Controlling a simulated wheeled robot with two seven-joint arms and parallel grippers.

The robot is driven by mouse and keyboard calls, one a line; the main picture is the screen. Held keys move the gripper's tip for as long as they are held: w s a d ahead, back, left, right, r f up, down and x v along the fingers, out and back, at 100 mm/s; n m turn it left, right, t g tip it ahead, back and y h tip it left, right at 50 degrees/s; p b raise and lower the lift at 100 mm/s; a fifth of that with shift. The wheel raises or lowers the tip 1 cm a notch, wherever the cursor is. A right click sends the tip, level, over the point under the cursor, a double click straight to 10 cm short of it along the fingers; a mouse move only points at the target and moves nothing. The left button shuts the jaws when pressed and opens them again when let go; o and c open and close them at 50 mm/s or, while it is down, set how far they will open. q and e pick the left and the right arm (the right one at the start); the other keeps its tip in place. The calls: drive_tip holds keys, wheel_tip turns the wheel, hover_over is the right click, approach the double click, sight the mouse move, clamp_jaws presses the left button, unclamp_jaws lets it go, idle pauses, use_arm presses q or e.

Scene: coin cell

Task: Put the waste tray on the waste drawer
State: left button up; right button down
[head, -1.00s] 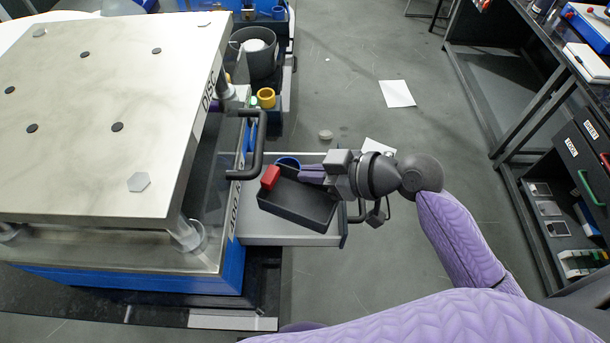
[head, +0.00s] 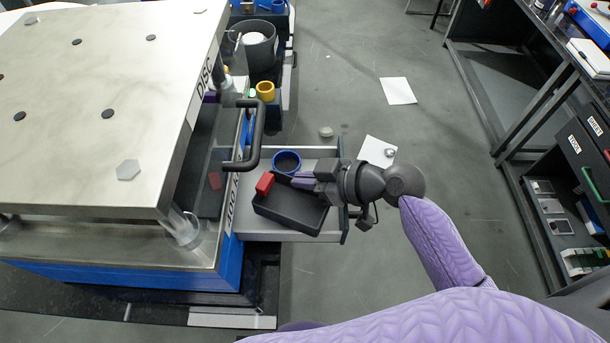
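The waste tray (head: 292,210) is a shallow black box with a red block (head: 265,183) at its far left corner. It is over or in the open grey waste drawer (head: 262,234); whether it touches the drawer floor I cannot tell. My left gripper is not in view.
A blue ring-shaped cup (head: 286,162) is just behind the tray. A black handle (head: 250,140) juts out beside the drawer from the metal-topped unit (head: 90,120). A grey bin (head: 257,46) and a yellow cup (head: 265,91) stand farther back.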

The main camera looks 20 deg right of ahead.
drive_tip(key=c, duration=0.8)
unclamp_jaws()
drive_tip(key=shift+r, duration=0.1)
